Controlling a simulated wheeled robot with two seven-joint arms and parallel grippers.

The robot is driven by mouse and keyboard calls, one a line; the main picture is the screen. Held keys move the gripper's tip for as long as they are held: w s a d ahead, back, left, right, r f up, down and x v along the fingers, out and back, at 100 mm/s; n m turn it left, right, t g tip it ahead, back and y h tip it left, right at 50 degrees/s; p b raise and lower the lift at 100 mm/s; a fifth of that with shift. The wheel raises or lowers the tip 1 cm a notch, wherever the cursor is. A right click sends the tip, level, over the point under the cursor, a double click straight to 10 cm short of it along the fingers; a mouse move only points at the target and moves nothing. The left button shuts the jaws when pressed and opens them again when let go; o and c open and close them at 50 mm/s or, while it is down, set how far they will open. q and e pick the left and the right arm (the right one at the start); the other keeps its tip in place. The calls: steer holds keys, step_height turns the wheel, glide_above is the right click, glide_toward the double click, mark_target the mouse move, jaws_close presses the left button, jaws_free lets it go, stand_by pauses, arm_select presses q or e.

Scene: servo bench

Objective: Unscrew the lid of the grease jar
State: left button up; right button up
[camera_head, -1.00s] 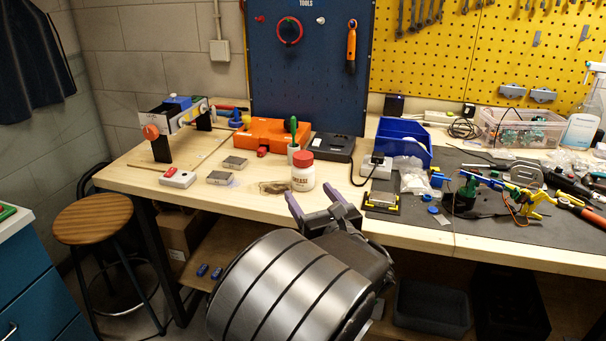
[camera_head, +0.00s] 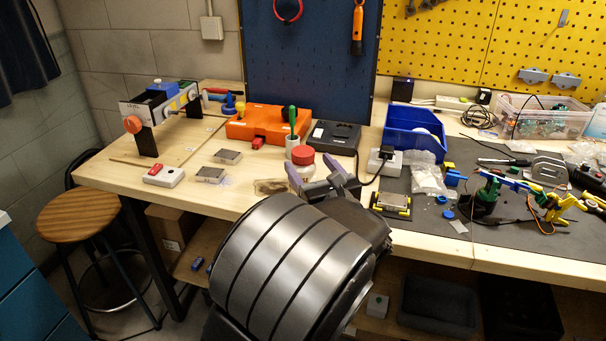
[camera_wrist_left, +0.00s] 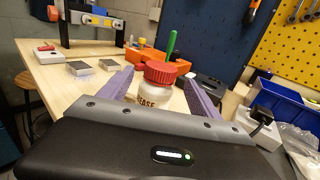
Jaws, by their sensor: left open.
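The lid sits on the jar. My left gripper (camera_head: 316,172) is open, its two purple fingers spread just in front of the jar and partly hiding its body in the head view. In the left wrist view the jar (camera_wrist_left: 150,97) and its red lid (camera_wrist_left: 160,71) show between the two fingers, with gaps to the lid. I cannot tell whether either finger touches the jar. My right gripper is not in view.
Grey blocks (camera_head: 228,156) lie to the left. A blue bin (camera_head: 414,131) and a white charger box (camera_head: 384,163) are to the right.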

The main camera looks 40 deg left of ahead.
mark_target(298, 151)
arm_select(q)
steer(key=shift+x, duration=1.05)
steer(key=b+x, duration=0.1)
steer(key=x, duration=0.4)
steer(key=shift+a, duration=0.15)
steer(key=shift+c, duration=0.2)
jaws_close()
stand_by(0.5)
